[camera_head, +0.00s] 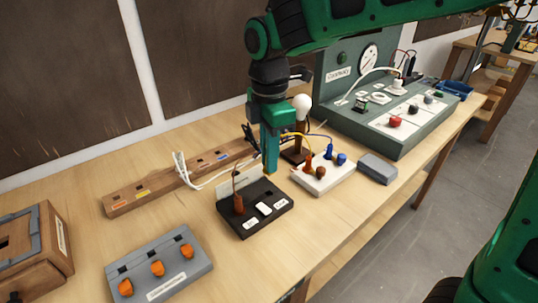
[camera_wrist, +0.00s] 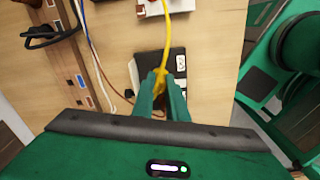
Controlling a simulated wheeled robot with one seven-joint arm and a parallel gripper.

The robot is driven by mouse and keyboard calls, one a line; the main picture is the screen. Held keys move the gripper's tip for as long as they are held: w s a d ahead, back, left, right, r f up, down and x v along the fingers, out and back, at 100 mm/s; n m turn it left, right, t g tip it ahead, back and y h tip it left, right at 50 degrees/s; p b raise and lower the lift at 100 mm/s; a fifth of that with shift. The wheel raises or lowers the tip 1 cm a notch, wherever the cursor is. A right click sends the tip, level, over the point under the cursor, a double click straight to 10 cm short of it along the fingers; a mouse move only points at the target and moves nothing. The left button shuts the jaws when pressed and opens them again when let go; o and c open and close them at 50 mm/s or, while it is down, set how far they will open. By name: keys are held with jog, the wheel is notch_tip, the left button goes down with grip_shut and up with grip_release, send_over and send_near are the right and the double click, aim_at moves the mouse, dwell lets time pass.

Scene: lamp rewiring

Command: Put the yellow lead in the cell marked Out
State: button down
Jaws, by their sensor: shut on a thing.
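My gripper (camera_head: 270,171) points down over the back of the black box (camera_head: 232,222), which has white labels too small to read. In the wrist view my gripper (camera_wrist: 161,82) is shut on the yellow lead (camera_wrist: 166,35), with the black box (camera_wrist: 178,62) beneath and beyond the fingers. The yellow lead (camera_head: 291,134) also shows in the head view, running from my gripper toward the white block (camera_head: 318,186) at its right. I cannot tell which cell is marked Out.
A wooden rail (camera_head: 150,190) with slots lies behind, a white cord (camera_head: 208,182) near it. A bulb lamp (camera_head: 301,108) stands behind the white block. A grey box with orange knobs (camera_head: 185,247) is front left. A small grey box (camera_head: 377,169) and the tester (camera_head: 411,137) are right.

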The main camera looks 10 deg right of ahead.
jog(key=shift+f, duration=3.1)
jog(key=shift+s+f, duration=0.1)
jog(key=shift+f, duration=0.45)
jog(key=c, duration=1.7)
grip_release()
jog(key=shift+o, duration=0.2)
jog(key=shift+r, duration=0.1)
